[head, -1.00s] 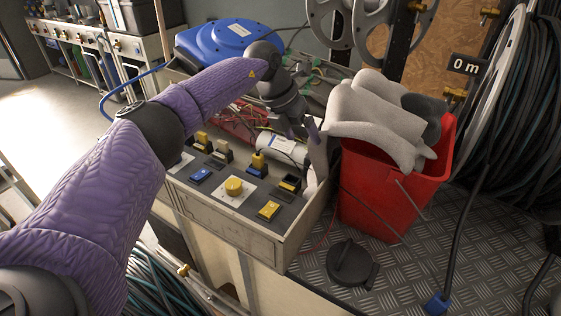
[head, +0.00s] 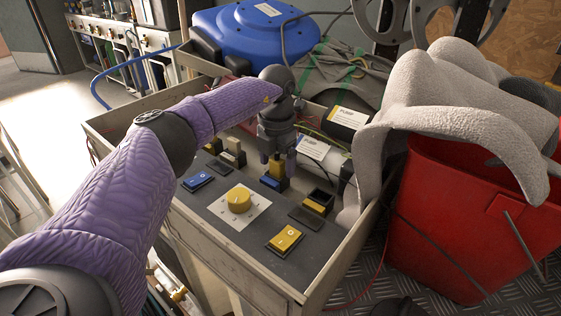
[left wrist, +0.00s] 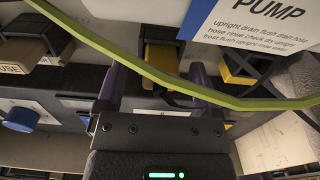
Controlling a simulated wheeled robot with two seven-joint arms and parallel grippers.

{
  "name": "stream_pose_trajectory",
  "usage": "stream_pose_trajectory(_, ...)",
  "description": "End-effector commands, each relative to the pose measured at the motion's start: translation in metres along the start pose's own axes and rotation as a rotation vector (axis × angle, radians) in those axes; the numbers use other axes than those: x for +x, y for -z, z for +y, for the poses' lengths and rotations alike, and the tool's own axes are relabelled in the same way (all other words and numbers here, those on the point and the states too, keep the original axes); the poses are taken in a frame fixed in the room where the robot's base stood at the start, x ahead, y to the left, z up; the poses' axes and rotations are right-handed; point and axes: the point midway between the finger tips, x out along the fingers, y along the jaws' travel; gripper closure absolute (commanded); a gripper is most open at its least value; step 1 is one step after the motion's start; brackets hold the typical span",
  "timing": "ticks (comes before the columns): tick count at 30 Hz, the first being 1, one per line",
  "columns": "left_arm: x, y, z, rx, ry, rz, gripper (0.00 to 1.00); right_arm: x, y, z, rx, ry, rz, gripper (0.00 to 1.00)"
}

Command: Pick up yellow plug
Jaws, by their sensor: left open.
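The yellow plug (head: 275,168) stands upright in a blue socket on the grey control panel. It also shows in the left wrist view (left wrist: 160,57), beyond and between my fingers. My left gripper (head: 278,155) points down at the plug, its purple fingers open at the plug's upper part. In the left wrist view my left gripper (left wrist: 158,80) is open; I cannot tell whether either finger touches the plug. The fingers partly hide the plug in the head view. My right gripper is not in view.
A yellow knob (head: 238,199), a yellow rocker switch (head: 285,239) and a blue switch (head: 198,180) sit on the panel. A white cylinder with a label (head: 313,148) lies behind. A red bucket (head: 440,220) with grey cloth stands right. A yellow-green wire (left wrist: 130,68) crosses the wrist view.

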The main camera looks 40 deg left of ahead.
Motion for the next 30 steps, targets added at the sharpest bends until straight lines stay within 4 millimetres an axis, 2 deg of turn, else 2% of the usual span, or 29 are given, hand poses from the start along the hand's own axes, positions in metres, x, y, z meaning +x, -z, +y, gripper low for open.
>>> stream_pose_trajectory(1,0.006,0.000,0.000,0.000,0.000,0.002,0.15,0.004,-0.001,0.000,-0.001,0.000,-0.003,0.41)
stream_pose_trajectory(7,0.003,0.000,0.000,0.000,0.001,-0.001,0.15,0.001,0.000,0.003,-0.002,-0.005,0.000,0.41)
stream_pose_trajectory(8,0.003,0.000,0.000,0.000,0.001,-0.001,0.19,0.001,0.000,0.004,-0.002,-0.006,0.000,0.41)
stream_pose_trajectory(19,0.003,0.000,0.000,0.001,0.000,-0.001,0.97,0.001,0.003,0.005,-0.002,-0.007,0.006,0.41)
stream_pose_trajectory(20,0.003,0.000,0.000,0.001,0.000,-0.001,1.00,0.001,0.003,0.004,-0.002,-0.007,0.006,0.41)
stream_pose_trajectory(27,0.003,0.000,0.000,0.001,0.001,-0.001,1.00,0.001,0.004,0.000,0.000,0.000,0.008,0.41)
stream_pose_trajectory(30,-0.012,0.000,0.000,0.000,0.001,-0.006,1.00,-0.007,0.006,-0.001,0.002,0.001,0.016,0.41)
